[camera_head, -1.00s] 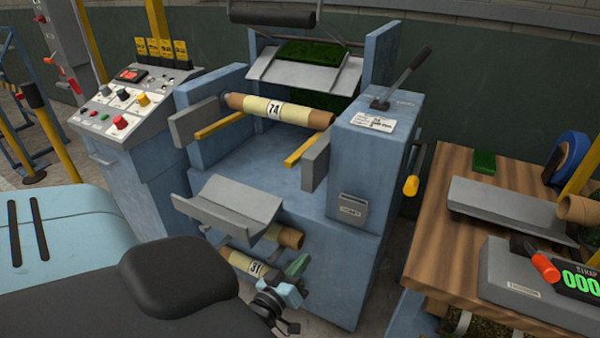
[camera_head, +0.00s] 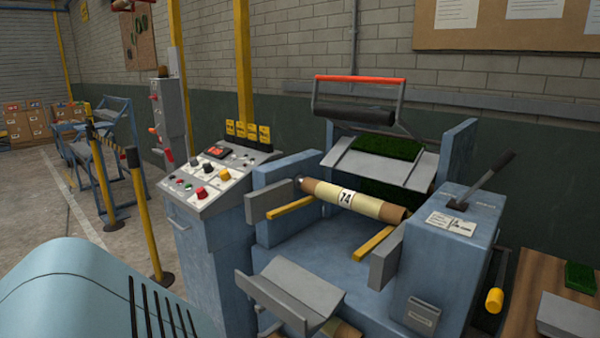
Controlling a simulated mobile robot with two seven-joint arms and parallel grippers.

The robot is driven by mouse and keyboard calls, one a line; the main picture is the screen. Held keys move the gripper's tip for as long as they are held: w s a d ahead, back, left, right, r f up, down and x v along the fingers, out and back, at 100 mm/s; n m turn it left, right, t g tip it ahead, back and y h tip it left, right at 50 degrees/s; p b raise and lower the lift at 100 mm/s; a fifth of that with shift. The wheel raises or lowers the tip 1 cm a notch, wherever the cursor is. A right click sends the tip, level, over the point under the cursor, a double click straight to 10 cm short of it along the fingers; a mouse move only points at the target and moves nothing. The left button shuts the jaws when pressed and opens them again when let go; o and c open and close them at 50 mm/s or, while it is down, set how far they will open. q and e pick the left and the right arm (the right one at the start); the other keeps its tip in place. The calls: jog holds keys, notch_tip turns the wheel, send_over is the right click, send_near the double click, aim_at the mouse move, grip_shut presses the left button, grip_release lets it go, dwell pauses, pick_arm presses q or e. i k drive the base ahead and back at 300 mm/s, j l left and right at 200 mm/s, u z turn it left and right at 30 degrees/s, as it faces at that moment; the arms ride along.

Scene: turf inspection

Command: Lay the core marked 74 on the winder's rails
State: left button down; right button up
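The core marked 74 (camera_head: 372,206) is a brown tube with a pale yellow wrap and a black-on-white number label. It lies crosswise in the winder (camera_head: 330,245), at the back ends of the two yellow rails, the left rail (camera_head: 290,213) and the right rail (camera_head: 373,243). Its left end is close to a dark round fitting on the winder's left side. I cannot tell exactly how it bears on the rails. Neither of my grippers is in view.
A grey tilted trough (camera_head: 292,290) sits at the winder's front, with part of another brown tube (camera_head: 340,329) below it. A control console (camera_head: 213,185) stands left, a wooden bench (camera_head: 530,300) right. Yellow posts (camera_head: 143,215) stand on the open floor at left.

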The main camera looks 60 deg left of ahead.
aim_at(395, 215)
jog(key=k+j, duration=0.1)
jog(key=j, duration=0.35)
jog(key=k+j, duration=0.1)
jog(key=j, duration=0.3)
jog(key=k+j, duration=0.15)
jog(key=j, duration=0.3)
jog(key=k+j, duration=0.1)
jog(key=j, duration=0.3)
jog(key=k+j, duration=0.1)
jog(key=j, duration=0.35)
jog(key=k+j, duration=0.1)
jog(key=j, duration=0.3)
jog(key=k+j, duration=0.15)
jog(key=j, duration=0.3)
